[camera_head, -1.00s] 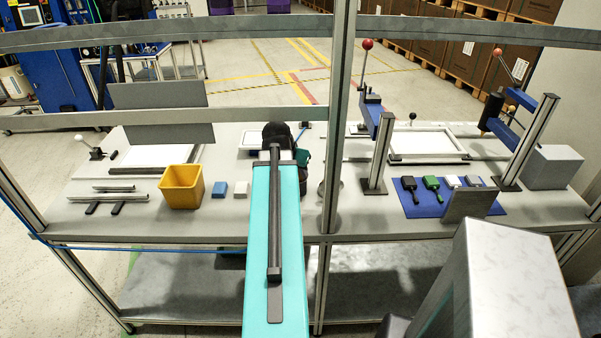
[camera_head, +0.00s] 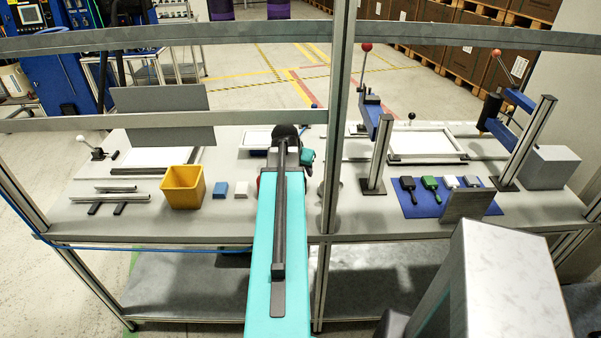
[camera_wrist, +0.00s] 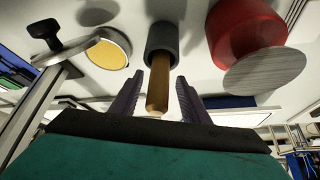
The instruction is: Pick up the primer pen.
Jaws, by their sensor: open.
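In the wrist view my gripper (camera_wrist: 159,79) is open, with one grey-purple finger on each side.
In the wrist view a red round body with a grey disc (camera_wrist: 264,70) stands close right. A yellow disc (camera_wrist: 108,50) is at left. The head view shows a yellow bin (camera_head: 183,187), blue block (camera_head: 220,190), blue mat (camera_head: 421,210) with brushes, and a frame post (camera_head: 340,110) close right of my arm.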

